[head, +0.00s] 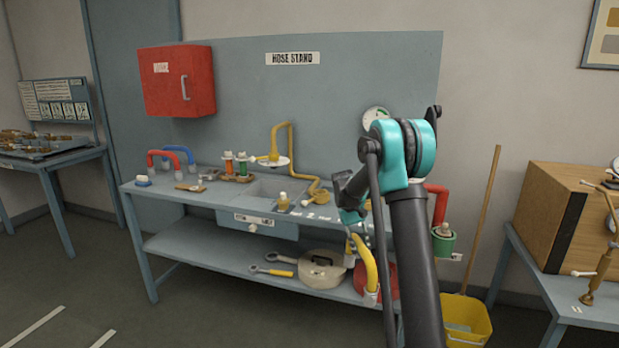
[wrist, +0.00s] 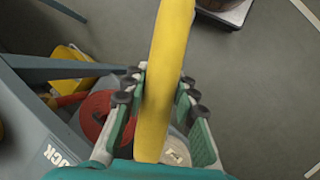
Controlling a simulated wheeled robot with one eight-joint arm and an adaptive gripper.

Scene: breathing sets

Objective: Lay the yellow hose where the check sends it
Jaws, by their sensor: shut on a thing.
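My gripper (head: 353,232) is in front of the right part of the blue-grey bench. It is shut on a bent yellow hose (head: 371,262), which hangs below it with a light metal end fitting at the bottom. In the wrist view the yellow hose (wrist: 165,75) runs between the two fingers of my gripper (wrist: 160,90). The hose is clear of the floor, in front of the lower shelf. A round dial (head: 375,117) with green on its face is on the back panel, partly hidden by my arm.
The bench top (head: 165,190) carries a red hose (head: 163,156), a blue hose (head: 183,153), bottles and a sink (head: 262,192). The lower shelf (head: 200,250) holds wrenches, a beige case (head: 322,270) and a red coil (head: 362,280). A yellow bucket (head: 466,320) stands right. The front floor is clear.

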